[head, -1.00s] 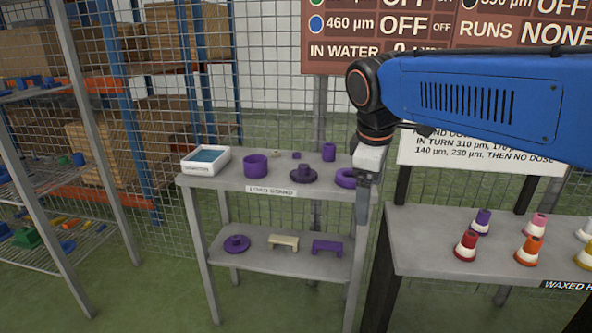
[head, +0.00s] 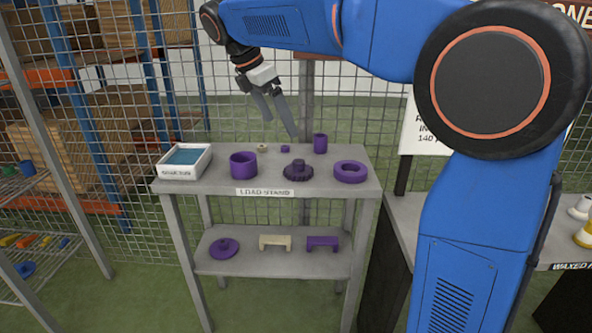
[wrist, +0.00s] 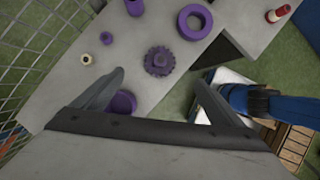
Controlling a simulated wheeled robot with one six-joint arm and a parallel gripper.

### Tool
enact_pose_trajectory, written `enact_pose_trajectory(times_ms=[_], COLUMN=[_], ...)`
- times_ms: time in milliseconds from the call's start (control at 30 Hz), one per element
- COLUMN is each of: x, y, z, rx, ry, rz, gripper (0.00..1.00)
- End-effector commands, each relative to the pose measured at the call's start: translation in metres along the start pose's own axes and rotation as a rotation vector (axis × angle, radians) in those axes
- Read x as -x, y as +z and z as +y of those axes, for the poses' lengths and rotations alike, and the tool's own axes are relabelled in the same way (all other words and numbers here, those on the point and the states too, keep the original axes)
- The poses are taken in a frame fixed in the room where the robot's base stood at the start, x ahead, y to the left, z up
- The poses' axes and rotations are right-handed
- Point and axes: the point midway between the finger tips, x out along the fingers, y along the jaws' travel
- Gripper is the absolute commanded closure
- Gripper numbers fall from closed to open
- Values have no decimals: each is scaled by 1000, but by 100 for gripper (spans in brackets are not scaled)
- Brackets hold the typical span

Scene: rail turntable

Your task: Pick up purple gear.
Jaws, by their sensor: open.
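The purple gear (head: 298,170) is a toothed disc with a raised hub, lying flat on the top shelf of the load stand (head: 225,184), between a purple cup and a purple ring. In the wrist view the gear (wrist: 159,61) lies ahead of the fingers, near the middle. My gripper (head: 280,126) is open and empty, pointing down above the back of the top shelf, apart from the gear. In the wrist view its two fingers (wrist: 152,88) are spread wide.
On the top shelf stand a white tray (head: 205,161), a purple cup (head: 243,166), a purple ring (head: 350,171), a purple cylinder (head: 320,143) and small pieces. Wire mesh rises behind. The lower shelf (head: 220,264) holds a purple flanged disc (head: 224,249) and two brackets.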

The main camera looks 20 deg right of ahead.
Motion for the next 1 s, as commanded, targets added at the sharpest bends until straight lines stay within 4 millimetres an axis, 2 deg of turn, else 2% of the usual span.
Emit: enact_pose_trajectory(times_ms=[500, 600, 833, 1000], x=[-91, -102, -114, -137], y=[0, 0, 0, 0], z=[-1, -1, -1, -2], rx=[-2, -2, -3, -2], ry=[-3, -2, -1, -3], rz=[1, 1, 1, 1], gripper=[9, 9, 9, 9])
